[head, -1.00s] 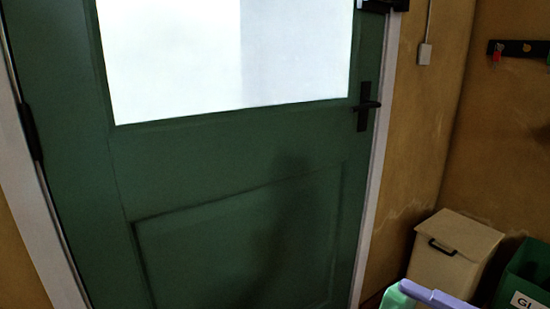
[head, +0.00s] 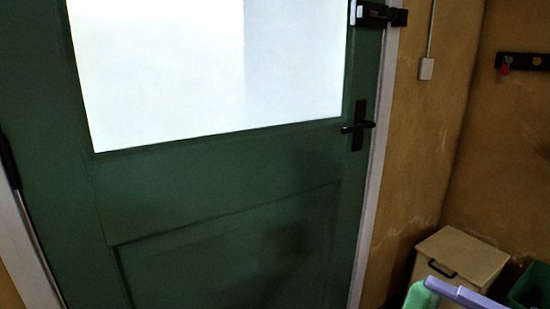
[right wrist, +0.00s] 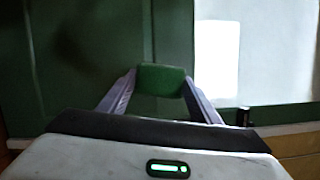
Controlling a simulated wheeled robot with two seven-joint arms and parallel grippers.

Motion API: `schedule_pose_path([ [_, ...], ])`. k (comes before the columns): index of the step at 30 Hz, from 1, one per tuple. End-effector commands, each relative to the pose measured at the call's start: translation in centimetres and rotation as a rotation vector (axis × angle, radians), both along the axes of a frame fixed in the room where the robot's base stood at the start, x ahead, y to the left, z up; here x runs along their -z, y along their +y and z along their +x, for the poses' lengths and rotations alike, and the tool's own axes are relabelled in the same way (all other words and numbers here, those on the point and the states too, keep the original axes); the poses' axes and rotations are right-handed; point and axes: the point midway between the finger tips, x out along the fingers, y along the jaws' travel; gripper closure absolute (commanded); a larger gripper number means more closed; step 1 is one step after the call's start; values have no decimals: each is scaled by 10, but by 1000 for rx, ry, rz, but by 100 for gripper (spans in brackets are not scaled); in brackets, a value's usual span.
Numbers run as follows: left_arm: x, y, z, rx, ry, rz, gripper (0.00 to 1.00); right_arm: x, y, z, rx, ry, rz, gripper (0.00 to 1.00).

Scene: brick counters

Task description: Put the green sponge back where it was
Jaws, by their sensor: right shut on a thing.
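The green sponge (right wrist: 160,79) is held between the two pale lavender fingers of my right gripper (right wrist: 160,84) in the right wrist view. The gripper is shut on it, with the dark green door behind. In the head view the sponge (head: 420,296) shows pale green at the bottom right edge, with a lavender finger of my right gripper (head: 463,294) beside it. Most of that gripper is cut off by the frame. My left gripper is in neither view.
A green door (head: 215,195) with a bright window and a black handle (head: 358,126) fills most of the head view. A beige lidded bin (head: 461,258) and a green bin (head: 530,287) stand at the lower right. A hook rail (head: 525,62) is on the brown wall.

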Motion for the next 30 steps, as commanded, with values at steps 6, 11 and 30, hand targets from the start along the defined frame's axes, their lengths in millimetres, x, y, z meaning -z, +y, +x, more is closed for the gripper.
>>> schedule_pose_path([
  [6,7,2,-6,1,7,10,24,4,2,-3,-2,0,0,63],
  [11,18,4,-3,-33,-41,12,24,0,15,-10,-49,-1,-2,63],
  [30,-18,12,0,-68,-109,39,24,11,48,-1,351,7,0,63],
])
